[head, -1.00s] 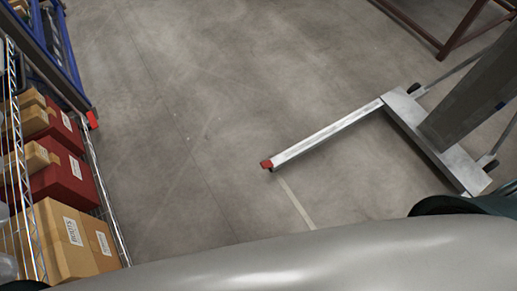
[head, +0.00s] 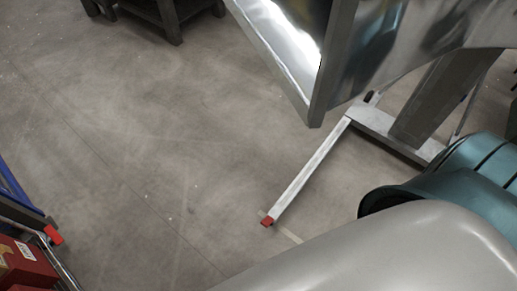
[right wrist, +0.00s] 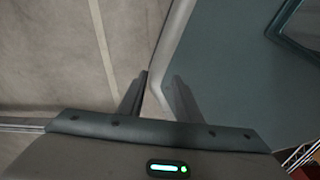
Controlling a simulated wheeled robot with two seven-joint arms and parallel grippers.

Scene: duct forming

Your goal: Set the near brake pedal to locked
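A wheeled metal stand (head: 380,128) is on the floor at the right of the head view. One long leg (head: 312,170) reaches toward me and ends in a small red piece (head: 267,221). This red piece may be the near brake pedal; its locked or unlocked position is too small to tell. My right gripper (right wrist: 160,82) shows in the right wrist view with its two fingers apart and nothing between them. It is not seen in the head view. My left gripper is in neither view.
A large shiny sheet-metal piece (head: 400,45) fills the upper right, above the stand. A rack with a blue frame (head: 14,190) and red boxes (head: 22,262) stands at the lower left. A dark table (head: 165,15) is at the back. The floor between is clear.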

